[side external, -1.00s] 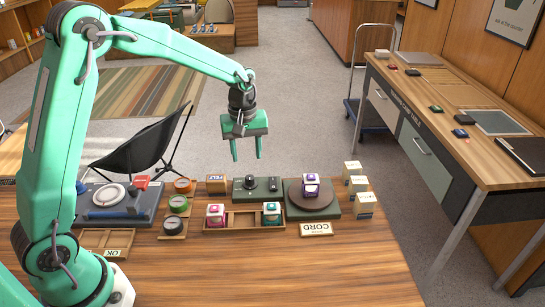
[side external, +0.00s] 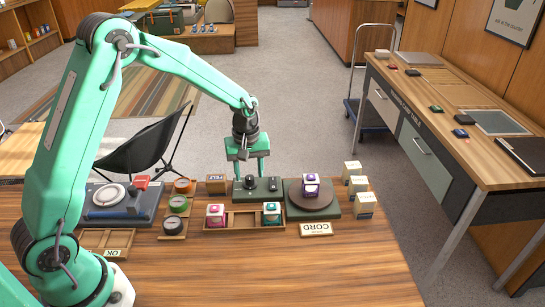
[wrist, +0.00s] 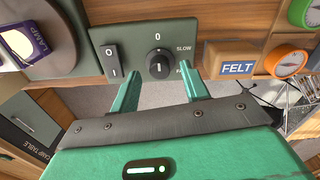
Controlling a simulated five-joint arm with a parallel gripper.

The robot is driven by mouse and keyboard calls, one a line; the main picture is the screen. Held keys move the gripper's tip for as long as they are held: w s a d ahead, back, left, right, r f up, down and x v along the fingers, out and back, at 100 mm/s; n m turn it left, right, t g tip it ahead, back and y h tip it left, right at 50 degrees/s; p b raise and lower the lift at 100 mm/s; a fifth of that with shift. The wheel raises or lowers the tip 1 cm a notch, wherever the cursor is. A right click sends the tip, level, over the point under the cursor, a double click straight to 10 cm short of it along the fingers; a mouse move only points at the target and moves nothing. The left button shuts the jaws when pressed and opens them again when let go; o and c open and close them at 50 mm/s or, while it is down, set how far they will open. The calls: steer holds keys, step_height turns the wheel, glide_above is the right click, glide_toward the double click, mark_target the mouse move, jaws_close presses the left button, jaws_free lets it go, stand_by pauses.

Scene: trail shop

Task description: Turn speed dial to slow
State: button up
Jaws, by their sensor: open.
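The speed dial (wrist: 158,63) is a round black knob on a dark green control box (side external: 258,195). In the wrist view its white mark points up at "0"; "SLOW" is printed to its right and a partly covered label lies below that. A black rocker switch (wrist: 113,62) sits beside it. My gripper (wrist: 163,82) is open and empty, its fingertips just short of the dial in the wrist view, one towards either side of it. In the side view my gripper (side external: 250,172) hangs low at the box's back edge; contact cannot be told.
A FELT block (side external: 216,184) stands left. A wooden tray (side external: 245,221) with two cubes lies in front. Pale blocks (side external: 364,205) stand far right. The table front is clear.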

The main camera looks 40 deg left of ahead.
steer(key=shift+f, duration=0.8)
steer(key=c, duration=1)
steer(key=shift+m, duration=0.3)
steer(key=m, duration=0.5)
steer(key=shift+m, duration=0.4)
steer(key=m, duration=0.5)
steer(key=shift+a, duration=0.15)
steer(key=shift+m, duration=0.3)
